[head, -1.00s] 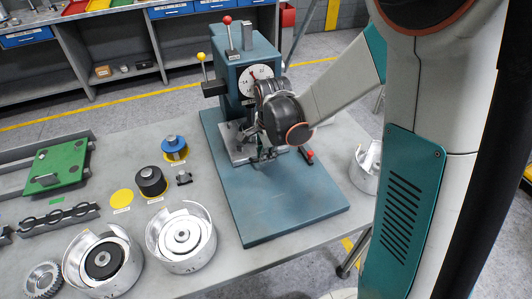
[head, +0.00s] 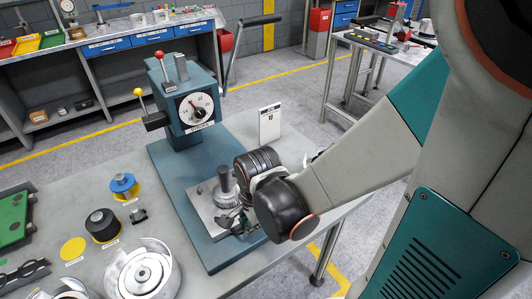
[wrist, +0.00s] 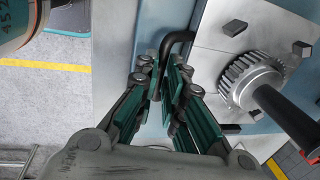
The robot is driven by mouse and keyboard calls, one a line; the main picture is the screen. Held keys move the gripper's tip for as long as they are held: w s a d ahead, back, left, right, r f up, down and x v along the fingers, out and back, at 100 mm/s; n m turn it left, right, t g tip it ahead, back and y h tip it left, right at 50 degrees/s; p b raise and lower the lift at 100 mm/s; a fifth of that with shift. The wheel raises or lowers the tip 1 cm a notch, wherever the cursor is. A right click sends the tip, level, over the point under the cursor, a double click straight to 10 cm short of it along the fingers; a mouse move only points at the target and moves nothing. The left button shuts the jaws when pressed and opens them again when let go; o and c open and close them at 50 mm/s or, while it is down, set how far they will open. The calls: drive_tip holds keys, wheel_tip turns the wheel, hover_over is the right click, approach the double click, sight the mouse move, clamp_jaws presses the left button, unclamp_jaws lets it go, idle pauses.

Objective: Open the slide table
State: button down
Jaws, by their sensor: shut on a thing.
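The slide table (head: 206,214) is a light grey metal plate on the blue base of the press (head: 184,104). It sits forward of the press head, with a toothed gear and a dark upright post (head: 226,184) on it. In the wrist view the plate (wrist: 211,68) is at the right with the gear (wrist: 250,82). My gripper (head: 240,222) is at the plate's near right edge. In the wrist view its fingers (wrist: 170,80) are closed around a black bent handle (wrist: 179,38) beside the plate. The grip point is partly hidden by the fingers.
A metal housing (head: 145,272), a black cylinder (head: 102,225) and a blue-topped part (head: 122,185) stand left of the press. A white sign (head: 269,123) stands behind my gripper. The front of the blue base is clear.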

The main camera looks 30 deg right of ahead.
drive_tip(key=shift+s, duration=2)
drive_tip(key=c, duration=1.7)
unclamp_jaws()
drive_tip(key=shift+s+r, duration=0.3)
drive_tip(key=shift+r, duration=1.65)
drive_tip(key=shift+s+r, duration=0.35)
drive_tip(key=shift+r, duration=1.65)
drive_tip(key=shift+s+r, duration=0.3)
drive_tip(key=shift+r, duration=1.65)
